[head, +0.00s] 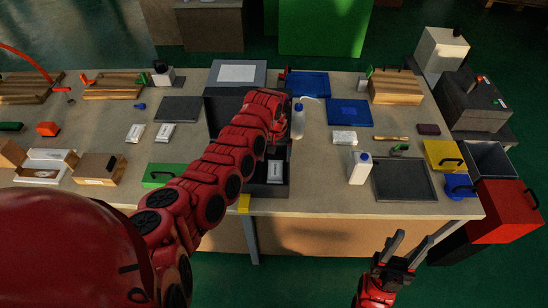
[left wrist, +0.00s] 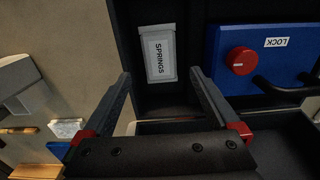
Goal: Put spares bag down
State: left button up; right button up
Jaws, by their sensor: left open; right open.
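A pale grey-white bag labelled SPRINGS (left wrist: 159,54) lies flat in a dark open tray or drawer. In the head view it shows as a small pale packet (head: 275,170) inside the dark tray (head: 270,190) at the table's front. My left gripper (left wrist: 160,78) is open, its two fingers spread just by the bag's near end, with nothing held between them. In the head view my own left arm mostly hides that gripper. My right gripper (head: 408,248) is open and empty, in front of the table's front edge.
Beside the tray, the wrist view shows a blue panel (left wrist: 290,38) with a red knob (left wrist: 241,61), a LOCK label and a dark handle. A white bottle (head: 298,122) stands right of my arm. Another white bottle (head: 360,168) stands by a dark mat (head: 404,180). Small white packets (head: 136,133) lie at left.

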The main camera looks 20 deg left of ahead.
pick_arm(q)
notch_tip(320, 180, up, 12)
jog(key=b, duration=0.2)
jog(key=shift+f, duration=0.25)
jog(key=shift+s, duration=0.15)
